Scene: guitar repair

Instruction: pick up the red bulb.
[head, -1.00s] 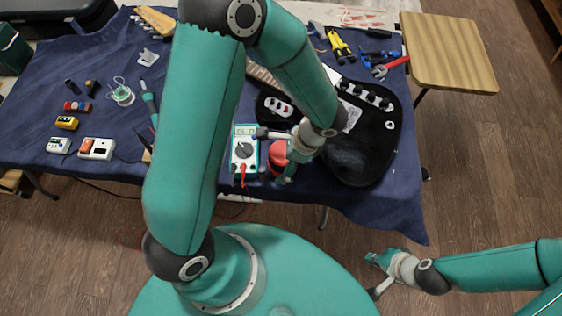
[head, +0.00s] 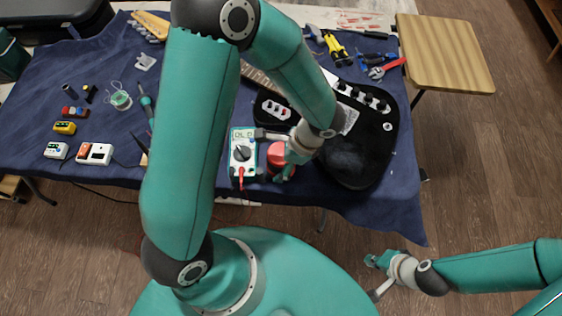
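The red bulb (head: 277,154) stands on the blue cloth near the table's front edge, between the multimeter and the black guitar body. My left gripper (head: 270,156) is at the bulb, its fingers spread on the bulb's far and near sides. It looks open; whether a finger touches the bulb I cannot tell, and the gripper hides part of the bulb. My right gripper (head: 372,277) is open and empty, low over the floor in front of the table.
The multimeter (head: 243,153) with its red lead stands just left of the bulb. The guitar body (head: 355,160) lies close on the right. Small boxes, a solder spool (head: 121,100) and a soldering iron lie on the left. Pliers and a red wrench (head: 385,68) lie at the back right.

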